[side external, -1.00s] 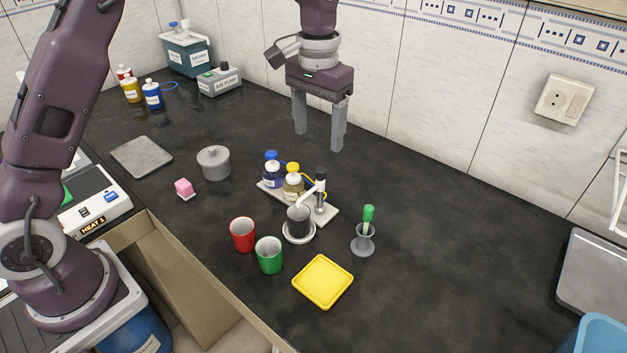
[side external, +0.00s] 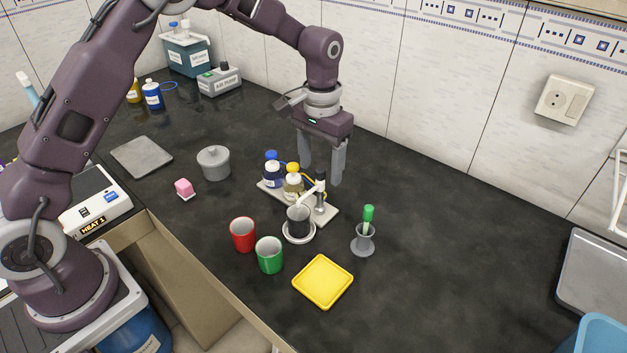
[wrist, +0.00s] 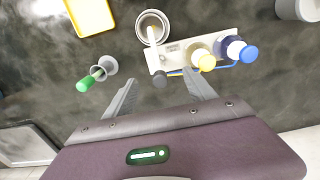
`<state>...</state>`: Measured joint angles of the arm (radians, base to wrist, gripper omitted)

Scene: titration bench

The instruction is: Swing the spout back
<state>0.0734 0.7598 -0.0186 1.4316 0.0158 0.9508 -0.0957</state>
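The white spout (side external: 309,191) reaches from a dark upright post (side external: 320,193) out over a dark grey cup (side external: 298,222) on a white saucer. The post stands on a pale base plate (side external: 328,212) with a blue-capped bottle (side external: 272,173) and a yellow-capped bottle (side external: 293,184). In the wrist view the spout (wrist: 151,36) also ends over the cup (wrist: 154,20). My gripper (side external: 320,174) is open and empty. It hangs behind the post and bottles, above the bench, apart from the spout. Its fingers (wrist: 162,92) are spread wide in the wrist view.
A red cup (side external: 243,234), a green cup (side external: 269,255) and a yellow tray (side external: 323,281) stand in front. A grey holder (side external: 363,241) with a green-topped dropper is to the right. A lidded grey pot (side external: 214,163) is to the left. The bench at right is largely clear.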

